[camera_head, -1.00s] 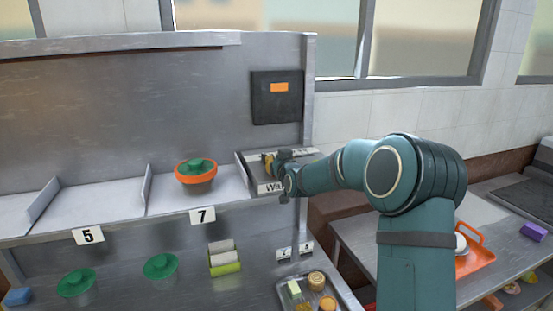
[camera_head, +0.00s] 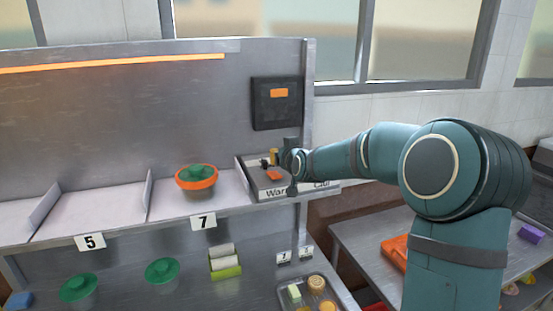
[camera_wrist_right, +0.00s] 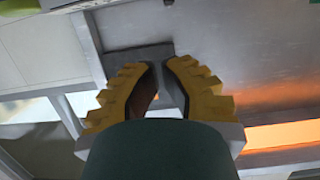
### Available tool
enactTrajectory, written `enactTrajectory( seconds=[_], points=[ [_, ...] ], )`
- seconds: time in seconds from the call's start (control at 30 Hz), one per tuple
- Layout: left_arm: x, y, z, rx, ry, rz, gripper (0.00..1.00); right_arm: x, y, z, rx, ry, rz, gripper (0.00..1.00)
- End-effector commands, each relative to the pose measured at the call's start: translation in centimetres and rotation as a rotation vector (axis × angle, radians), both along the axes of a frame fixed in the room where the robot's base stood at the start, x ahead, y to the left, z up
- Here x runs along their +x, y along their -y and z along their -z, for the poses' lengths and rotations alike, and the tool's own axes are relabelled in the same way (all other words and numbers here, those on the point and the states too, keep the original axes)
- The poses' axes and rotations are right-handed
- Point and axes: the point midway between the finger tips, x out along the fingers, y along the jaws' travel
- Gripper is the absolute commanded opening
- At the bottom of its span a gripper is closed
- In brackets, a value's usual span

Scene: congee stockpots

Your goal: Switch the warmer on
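The warmer is the steel shelf unit with a long heat strip (camera_head: 110,64) under its top edge, which glows orange. A grey switch box (camera_head: 256,186) with a partly hidden label starting "War" stands at the shelf's right end. An orange piece (camera_head: 274,175) shows on its top. My right gripper (camera_head: 273,157) is just above the box, apart from the orange piece. In the right wrist view its yellow fingers (camera_wrist_right: 162,64) have their tips close together with a narrow gap; I see nothing held. My left gripper is out of view.
An orange bowl with a green lid (camera_head: 196,178) sits on the shelf left of the box. A dark panel (camera_head: 277,103) is on the back wall above the box. Green-lidded pots (camera_head: 79,287) and a tray (camera_head: 338,296) with small items are lower down. The left shelf bays are empty.

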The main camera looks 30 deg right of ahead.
Motion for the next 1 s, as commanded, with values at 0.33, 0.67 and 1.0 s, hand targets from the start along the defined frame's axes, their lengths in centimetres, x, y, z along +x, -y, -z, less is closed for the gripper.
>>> enactTrajectory(
  seconds=[0.33, 0.67, 1.0],
  points=[
    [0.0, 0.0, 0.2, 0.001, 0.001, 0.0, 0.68, -3.5, -0.9, -1.6, 0.001, 0.0, 0.0, 0.0],
    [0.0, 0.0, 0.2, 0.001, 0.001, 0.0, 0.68, -3.7, -0.9, -1.7, -0.001, 0.0, 0.0, 0.0],
    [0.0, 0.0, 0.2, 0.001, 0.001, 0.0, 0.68, -3.7, -0.9, -1.7, -0.001, 0.0, 0.0, 0.0]
  ],
)
